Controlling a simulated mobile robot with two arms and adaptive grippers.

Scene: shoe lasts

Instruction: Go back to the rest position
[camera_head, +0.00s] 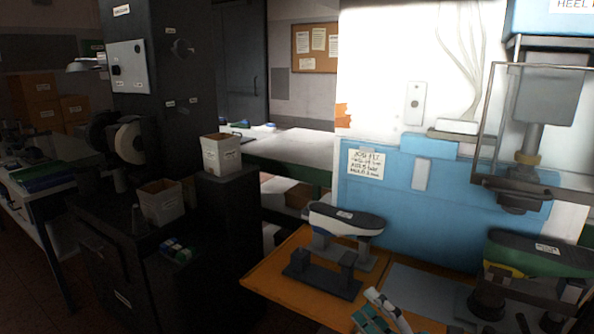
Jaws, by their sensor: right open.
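My right gripper (536,319) shows only in part, as dark parts at the bottom right edge below the green shoe. Its jaws are apart, and I see nothing between them. The view is too dark there to tell its exact outline. My left gripper is not in view. A white and navy shoe last (345,219) rests on a grey stand on the orange bench top (290,291). A dark stand (323,275) with two uprights stands empty in front of it. A green shoe last (538,254) with a label lies at the right, under the machine's press head (517,190).
A blue panel (410,220) with a paper note backs the bench. White and teal items (386,309) lie at its front edge. White bins (221,155) and (161,201) stand on dark cabinets at left. A pale table (290,150) is behind.

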